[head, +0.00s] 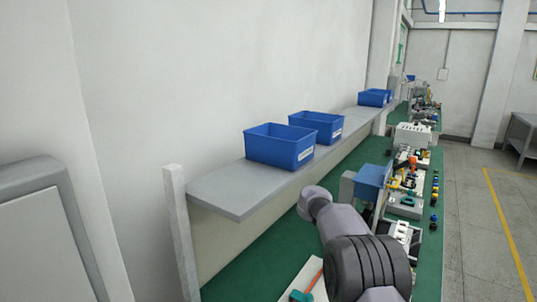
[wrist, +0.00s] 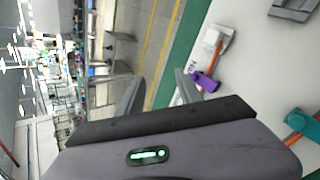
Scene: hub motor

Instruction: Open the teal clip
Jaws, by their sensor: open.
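The teal clip (head: 300,296) is at the bottom edge of the head view, on a white board with an orange rod next to it. It also shows at the right edge of the wrist view (wrist: 302,122), partly cut off, with the orange rod running through or under it; I cannot tell if it is open or shut. My gripper (wrist: 158,82) is open and empty in the wrist view, with the clip well off to its right. The fingertips are apart from the clip. The head view shows my arm, but I cannot make out the fingers there.
A purple clip (wrist: 205,82) with another orange rod lies near the right finger in the wrist view. The white board (head: 312,282) rests on the green bench (head: 250,278). Blue bins (head: 280,146) stand on a grey shelf (head: 240,190). Various parts clutter the bench farther along.

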